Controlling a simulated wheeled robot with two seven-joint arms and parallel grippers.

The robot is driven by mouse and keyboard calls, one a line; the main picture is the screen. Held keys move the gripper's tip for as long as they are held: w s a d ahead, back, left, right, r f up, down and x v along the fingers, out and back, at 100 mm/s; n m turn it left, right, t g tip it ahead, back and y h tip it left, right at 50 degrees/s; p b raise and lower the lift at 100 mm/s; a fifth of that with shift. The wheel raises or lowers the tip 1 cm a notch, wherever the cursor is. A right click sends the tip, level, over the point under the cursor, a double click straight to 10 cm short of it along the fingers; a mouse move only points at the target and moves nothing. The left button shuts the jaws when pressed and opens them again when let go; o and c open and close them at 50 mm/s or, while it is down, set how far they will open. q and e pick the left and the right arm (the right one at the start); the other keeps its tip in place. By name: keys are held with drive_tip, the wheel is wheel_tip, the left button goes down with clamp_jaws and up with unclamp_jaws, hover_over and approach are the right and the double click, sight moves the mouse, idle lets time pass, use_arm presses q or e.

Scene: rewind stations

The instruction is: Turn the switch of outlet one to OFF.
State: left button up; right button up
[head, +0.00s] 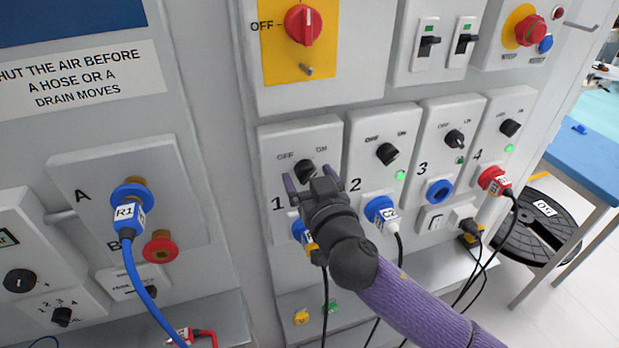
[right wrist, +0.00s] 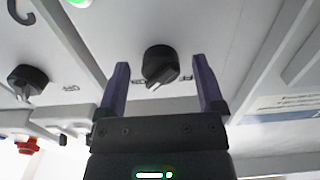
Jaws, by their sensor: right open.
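The outlet one plate (head: 274,143) carries a black switch knob (head: 305,170) below OFF and ON labels. My right gripper (head: 311,186) is in front of it with fingers spread. In the right wrist view, seen upside down, the knob (right wrist: 160,65) sits between the two open fingers (right wrist: 162,88), with a gap on each side. Its pale pointer mark leans slightly toward the left label; the exact setting is hard to tell. A lit green lamp (right wrist: 80,3) shows at the top edge, apparently on the same plate. The gripper hides the plate's lower part. My left gripper is out of view.
Outlet two's knob (head: 387,153) is close on the right, also in the wrist view (right wrist: 28,80). Outlets three (head: 454,139) and four (head: 510,127) follow. A red main switch (head: 303,25) is above. Plugs and cables hang below; a blue hose (head: 137,280) is at left.

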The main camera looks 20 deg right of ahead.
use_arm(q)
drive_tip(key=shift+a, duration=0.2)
use_arm(e)
drive_tip(key=shift+c, duration=1)
clamp_jaws()
